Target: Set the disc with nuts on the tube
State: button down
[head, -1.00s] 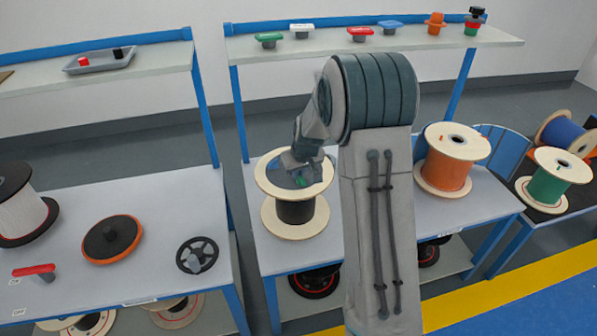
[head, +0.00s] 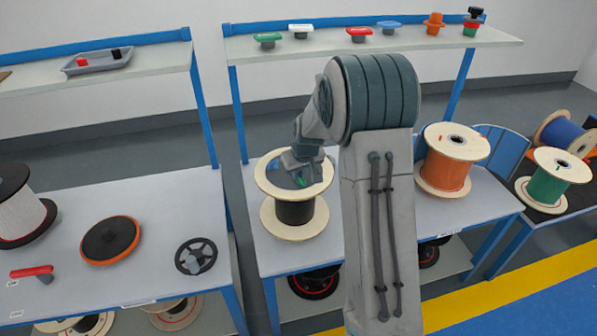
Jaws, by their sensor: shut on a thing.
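My gripper (head: 302,178) is at the top of the spool with pale wooden flanges (head: 305,226) and a black winding. It is shut on a small part with a green patch (head: 301,182), mostly hidden by my wrist. A dark grey-blue surface (head: 284,176) shows inside the spool's upper flange. I cannot tell whether it is the disc with nuts or whether it touches the held part. The tube is not clearly seen; the spool's centre is hidden by my gripper.
On the left table lie a black disc with an orange rim (head: 109,240), a black spoked wheel (head: 196,256) and a red-handled piece (head: 32,272). An orange spool (head: 447,165) stands right of my arm. A shelf (head: 340,45) with coloured handles runs behind.

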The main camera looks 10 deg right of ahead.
jog(key=shift+f+b, duration=0.65)
jog(key=shift+f, duration=0.05)
jog(key=c, duration=1.8)
grip_release()
jog(key=shift+p+v, duration=2.3)
jog(key=shift+v, duration=3.2)
